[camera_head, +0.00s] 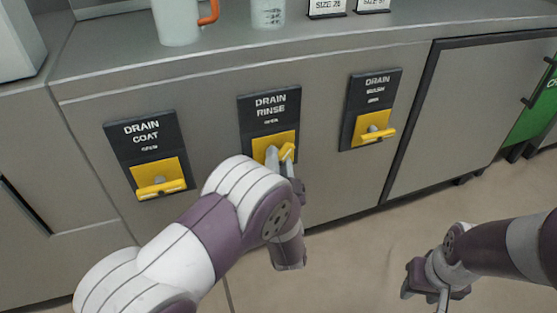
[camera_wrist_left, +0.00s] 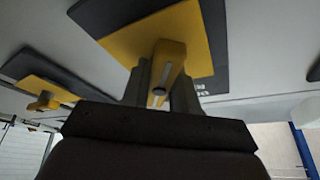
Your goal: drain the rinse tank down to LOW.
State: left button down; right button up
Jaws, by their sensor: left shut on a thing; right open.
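The DRAIN RINSE panel (camera_head: 268,108) is in the middle of the grey cabinet front, with a yellow plate and a yellow lever handle (camera_head: 287,152). My left gripper (camera_head: 280,163) is at this handle and shut on it. In the left wrist view the yellow handle (camera_wrist_left: 168,62) sits between the two fingers of my left gripper (camera_wrist_left: 163,92). My left arm covers the lower part of the panel. My right gripper (camera_head: 437,294) is open and empty, low at the right, apart from the cabinet. No tank level shows in these views.
A DRAIN COAT panel (camera_head: 143,134) with a yellow lever (camera_head: 161,188) is to the left. Another drain panel (camera_head: 375,88) with a yellow lever (camera_head: 378,134) is to the right. A pitcher (camera_head: 176,22) and a beaker (camera_head: 268,12) stand on the counter. Floor is clear at right.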

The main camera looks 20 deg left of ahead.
pick_arm(q)
jog(key=c, duration=1)
grip_release()
jog(key=shift+o, duration=0.2)
jog(key=shift+s+d, duration=0.1)
jog(key=shift+s, duration=0.1)
jog(key=p+v, duration=0.4)
jog(key=v, duration=0.8)
jog(key=shift+f, duration=0.2)
jog(key=shift+s, duration=0.15)
